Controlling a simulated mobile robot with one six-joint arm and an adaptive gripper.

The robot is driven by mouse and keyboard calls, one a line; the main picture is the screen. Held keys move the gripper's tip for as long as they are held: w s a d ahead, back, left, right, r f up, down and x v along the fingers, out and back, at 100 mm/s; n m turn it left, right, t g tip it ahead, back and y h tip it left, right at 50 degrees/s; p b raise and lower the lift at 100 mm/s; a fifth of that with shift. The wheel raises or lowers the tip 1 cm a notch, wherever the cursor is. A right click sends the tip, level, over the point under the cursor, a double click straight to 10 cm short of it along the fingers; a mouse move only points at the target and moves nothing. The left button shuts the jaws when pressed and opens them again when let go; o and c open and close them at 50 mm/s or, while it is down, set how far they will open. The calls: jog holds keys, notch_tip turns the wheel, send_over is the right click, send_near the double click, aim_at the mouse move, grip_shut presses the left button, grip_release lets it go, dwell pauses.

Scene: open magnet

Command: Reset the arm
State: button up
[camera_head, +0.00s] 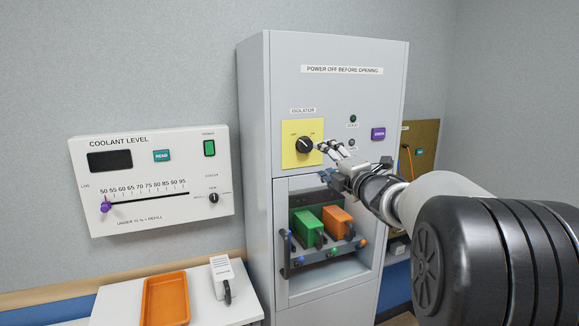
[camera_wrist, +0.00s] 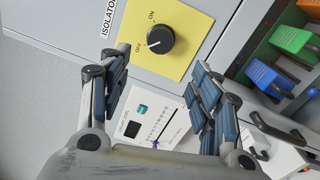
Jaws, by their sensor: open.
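My gripper (camera_head: 335,152) is raised in front of the grey cabinet, close to the yellow isolator plate (camera_head: 294,156). In the wrist view my gripper (camera_wrist: 160,95) has its two fingers spread apart with nothing between them. The black isolator knob (camera_head: 304,145) also shows in the wrist view (camera_wrist: 160,40), beyond the fingertips. Its white mark points toward OFF in the wrist view. I cannot tell from the head view whether a finger touches the plate. My arm (camera_head: 430,195) reaches in from the right.
The cabinet (camera_head: 255,200) has an open bay with a green module (camera_head: 306,228) and an orange module (camera_head: 337,220). A coolant panel (camera_head: 150,210) hangs on the left wall. An orange tray (camera_head: 165,300) and a white handled device (camera_head: 221,275) are on the white table.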

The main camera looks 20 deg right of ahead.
jog(key=s+a+f+m+g, duration=0.4)
jog(key=s+a+f+m, duration=0.2)
jog(key=s, duration=0.8)
jog(key=s+a+f+m+g+b, duration=0.1)
jog(key=s+a+f+m+g, duration=0.4)
jog(key=s, duration=0.9)
jog(key=s+a+f+m+g+b, duration=0.1)
jog(key=s+a+f+m+g, duration=0.4)
jog(key=s+a+f+m, duration=0.4)
jog(key=s+a+f, duration=0.2)
jog(key=s+f, duration=0.2)
jog(key=s, duration=0.1)
jog(key=shift+s+a+f+h, duration=0.2)
jog(key=shift+s+f+h, duration=0.1)
jog(key=shift+c, duration=0.4)
